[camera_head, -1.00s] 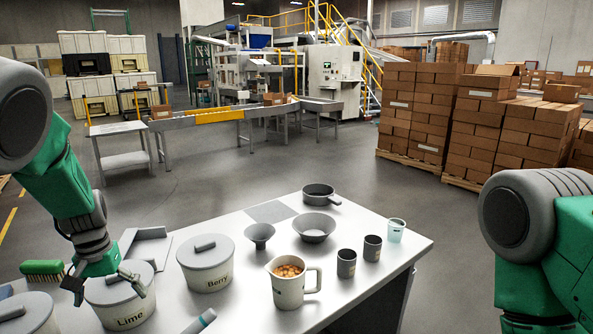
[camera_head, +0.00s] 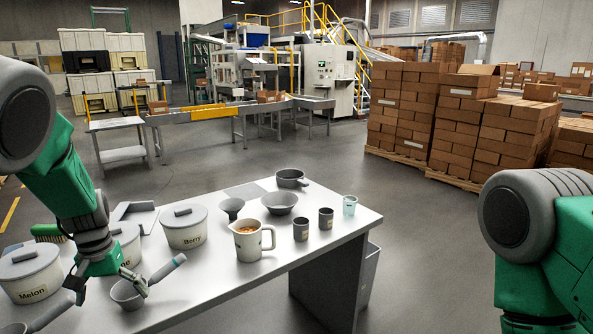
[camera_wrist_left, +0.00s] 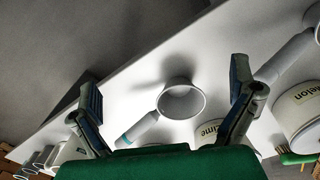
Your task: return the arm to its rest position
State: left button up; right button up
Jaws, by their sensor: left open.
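My left gripper (camera_head: 108,285) is open and empty, low at the left of the head view, above the near part of the table. Between and below its fingers (camera_wrist_left: 165,90) is a grey scoop (camera_head: 127,296) with a teal-banded handle (camera_head: 168,268). The scoop (camera_wrist_left: 182,99) lies on the table, and no finger is clearly touching it. My left arm partly hides the Lime tub (camera_head: 127,238). The right gripper is out of view; only part of my right arm shows.
On the white table (camera_head: 215,285) stand the Melon tub (camera_head: 30,276), the Berry tub (camera_head: 184,231), a filled pitcher (camera_head: 248,243), a funnel (camera_head: 231,206), a bowl (camera_head: 279,205), a pan (camera_head: 290,178) and several cups. A green brush (camera_head: 47,231) lies at the left.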

pick_arm(q)
jog(key=s+d+f+m+y+b, duration=0.15)
jog(key=s+f+b, duration=0.25)
jog(key=s+f, duration=1.4)
jog(key=s+d+f+b, duration=0.1)
jog(key=s+d+f, duration=0.2)
jog(key=s, duration=0.3)
jog(key=s+d+f+m+h+b, duration=0.1)
jog(key=s+d+f+b, duration=0.1)
jog(key=s, duration=0.3)
jog(key=s+d+f+m+b, duration=0.1)
jog(key=s+d+f, duration=0.2)
jog(key=s+d, duration=0.2)
jog(key=shift+s+f+t, duration=0.35)
jog(key=shift+s+t, duration=0.05)
jog(key=shift+s, duration=0.4)
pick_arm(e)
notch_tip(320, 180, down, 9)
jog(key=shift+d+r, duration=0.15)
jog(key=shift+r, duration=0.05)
pick_arm(q)
jog(key=shift+d, duration=0.15)
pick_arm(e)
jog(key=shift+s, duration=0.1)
